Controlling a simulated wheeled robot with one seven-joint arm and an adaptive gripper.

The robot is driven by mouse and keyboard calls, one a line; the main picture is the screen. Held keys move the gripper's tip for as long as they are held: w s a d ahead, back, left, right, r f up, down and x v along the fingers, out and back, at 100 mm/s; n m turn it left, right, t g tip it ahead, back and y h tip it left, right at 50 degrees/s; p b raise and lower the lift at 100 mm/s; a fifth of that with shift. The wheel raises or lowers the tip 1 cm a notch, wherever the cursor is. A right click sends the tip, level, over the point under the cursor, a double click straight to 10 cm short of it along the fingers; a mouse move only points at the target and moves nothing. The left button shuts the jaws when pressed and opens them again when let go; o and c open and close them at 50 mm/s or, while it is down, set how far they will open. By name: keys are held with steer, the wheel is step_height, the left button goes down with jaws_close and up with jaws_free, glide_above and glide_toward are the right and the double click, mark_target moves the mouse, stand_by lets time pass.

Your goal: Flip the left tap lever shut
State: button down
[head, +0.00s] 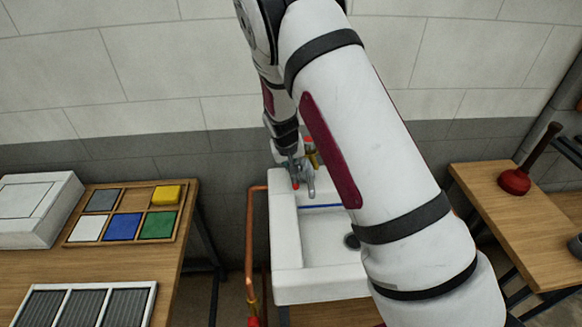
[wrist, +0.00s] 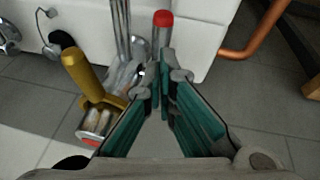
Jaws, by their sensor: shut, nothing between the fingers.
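The white sink (head: 287,247) stands against the wall, with its taps at its back left corner, partly hidden by my arm. A chrome lever with a red tip (head: 295,186) points out toward the front; it also shows in the wrist view (wrist: 163,22), just beyond my fingertips. A chrome spout (wrist: 121,30) is beside it. A brass-coloured handle (wrist: 85,72) on a chrome body with a red end stands further left in the wrist view. My gripper (head: 289,163) is shut and empty, its fingertips (wrist: 161,80) close to the red-tipped lever's base. I cannot tell whether they touch.
A copper pipe (head: 250,235) runs down left of the sink. A wooden table (head: 180,240) at left holds a tray of coloured tiles (head: 165,200) and a white box (head: 38,209).

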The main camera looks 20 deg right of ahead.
steer(key=s+a+r, duration=0.3)
steer(key=s+r, duration=0.3)
steer(key=r, duration=0.2)
steer(key=shift+s, duration=0.25)
steer(key=s+d+r+y, duration=0.1)
steer(key=s+r, duration=0.6)
steer(key=r, duration=0.2)
steer(key=s+d+r+y, duration=0.1)
steer(key=s+r, duration=0.5)
steer(key=r, duration=0.4)
steer(key=s+r+t, duration=0.1)
steer(key=s+r, duration=0.2)
steer(key=s, duration=0.5)
steer(key=s+r+n+t, duration=0.1)
steer(key=s+r, duration=0.2)
steer(key=s, duration=0.5)
steer(key=shift+s, duration=0.3)
